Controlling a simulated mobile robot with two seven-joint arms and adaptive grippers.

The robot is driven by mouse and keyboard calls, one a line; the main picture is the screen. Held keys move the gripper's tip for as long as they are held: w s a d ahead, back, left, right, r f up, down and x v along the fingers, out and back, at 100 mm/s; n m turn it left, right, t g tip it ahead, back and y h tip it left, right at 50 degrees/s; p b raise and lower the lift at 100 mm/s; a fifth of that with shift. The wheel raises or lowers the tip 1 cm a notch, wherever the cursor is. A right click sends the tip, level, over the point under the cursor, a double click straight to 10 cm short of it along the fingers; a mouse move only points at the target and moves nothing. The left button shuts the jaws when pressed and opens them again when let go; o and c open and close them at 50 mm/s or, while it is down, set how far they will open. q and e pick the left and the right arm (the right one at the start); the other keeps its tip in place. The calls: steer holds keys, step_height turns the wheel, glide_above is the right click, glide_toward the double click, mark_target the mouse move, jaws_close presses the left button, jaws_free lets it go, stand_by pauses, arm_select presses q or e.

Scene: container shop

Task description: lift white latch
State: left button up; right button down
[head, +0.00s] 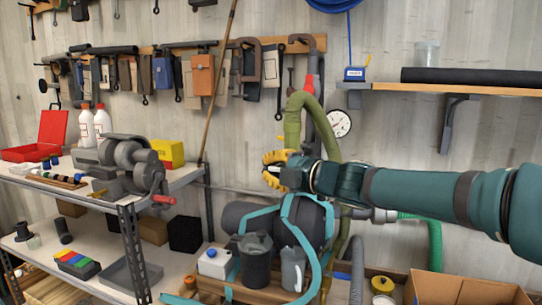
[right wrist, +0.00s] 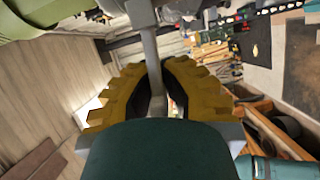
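My right gripper (head: 273,168), with yellow fingers, is in front of the wall, above the dark tank with teal bands (head: 318,222) and beside the thick green hose (head: 292,120). In the right wrist view its fingers (right wrist: 160,70) stand apart. A pale grey-white bar (right wrist: 150,45), which may be the white latch, runs down between them. A gap shows beside the bar; contact with it cannot be told. The bar's lower end is hidden by the gripper body. In the head view the latch cannot be made out clearly. My left gripper is not in view.
A metal shelf (head: 128,212) with a grey machine (head: 125,160) stands at left. Tools hang on the wall rack behind. A wall shelf (head: 470,89) is at upper right. A dark can (head: 256,262) and a cardboard box (head: 460,290) are below my arm.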

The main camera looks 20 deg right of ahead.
steer(key=shift+d+r, duration=0.1)
stand_by(0.3)
steer(key=c, duration=1.1)
jaws_free()
steer(key=shift+s+d, duration=0.15)
steer(key=shift+o, duration=0.2)
steer(key=v, duration=1.1)
steer(key=shift+s+d, duration=0.15)
steer(key=shift+s, duration=0.25)
